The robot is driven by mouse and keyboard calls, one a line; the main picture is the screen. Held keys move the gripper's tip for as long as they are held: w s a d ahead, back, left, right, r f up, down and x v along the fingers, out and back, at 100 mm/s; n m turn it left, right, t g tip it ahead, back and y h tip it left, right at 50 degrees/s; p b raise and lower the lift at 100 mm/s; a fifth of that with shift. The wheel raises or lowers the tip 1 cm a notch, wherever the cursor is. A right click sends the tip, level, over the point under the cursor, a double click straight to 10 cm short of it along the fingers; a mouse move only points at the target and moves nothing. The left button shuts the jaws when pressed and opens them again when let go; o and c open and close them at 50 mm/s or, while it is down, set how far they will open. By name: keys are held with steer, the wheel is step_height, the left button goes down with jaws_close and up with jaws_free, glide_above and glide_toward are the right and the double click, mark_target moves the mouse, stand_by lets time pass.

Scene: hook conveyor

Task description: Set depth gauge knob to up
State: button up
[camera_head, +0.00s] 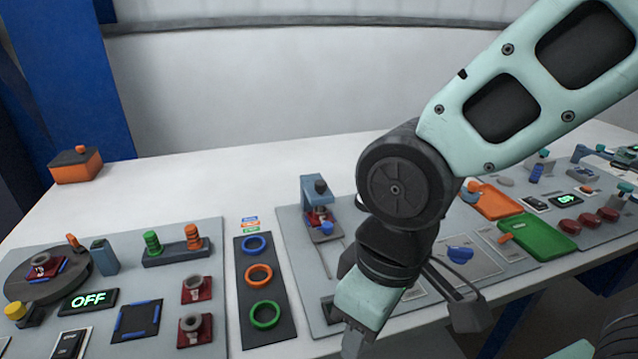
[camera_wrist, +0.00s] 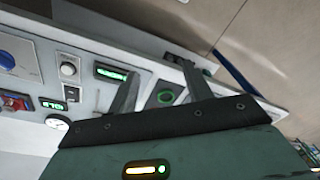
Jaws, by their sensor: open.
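My gripper (camera_wrist: 160,72) is open and empty in the wrist view. I cannot tell which one is the depth gauge knob. In the head view a blue knob (camera_head: 460,254) sits on a panel right of my wrist. My arm hides part of the panel there, and my fingertips are not clear.
A blue stand with a black knob (camera_head: 320,186) is left of my arm. Orange (camera_head: 495,200) and green (camera_head: 537,236) blocks and several red buttons are at right. A ring board (camera_head: 258,325) and a turntable (camera_head: 40,285) are at left. The table's back is mostly clear.

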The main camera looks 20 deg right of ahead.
steer(key=w+f+m+t+y+p, duration=0.15)
steer(key=w+f+t, duration=0.25)
steer(key=w, duration=0.7)
steer(key=w+f+m+t+y, duration=0.1)
steer(key=w+f+m+t, duration=0.25)
steer(key=w, duration=0.65)
steer(key=w+d+r+t+y+p, duration=0.15)
steer(key=w+d+t, duration=0.35)
steer(key=d+t, duration=0.55)
steer(key=shift+n+g, duration=0.3)
steer(key=shift+g, duration=0.2)
steer(key=b+x, duration=0.3)
steer(key=x, duration=0.2)
steer(key=b+x, duration=0.4)
steer(key=x, duration=0.2)
steer(key=b+x, duration=0.3)
steer(key=x, duration=0.3)
steer(key=shift+w+d, duration=0.2)
steer(key=shift+w, duration=0.1)
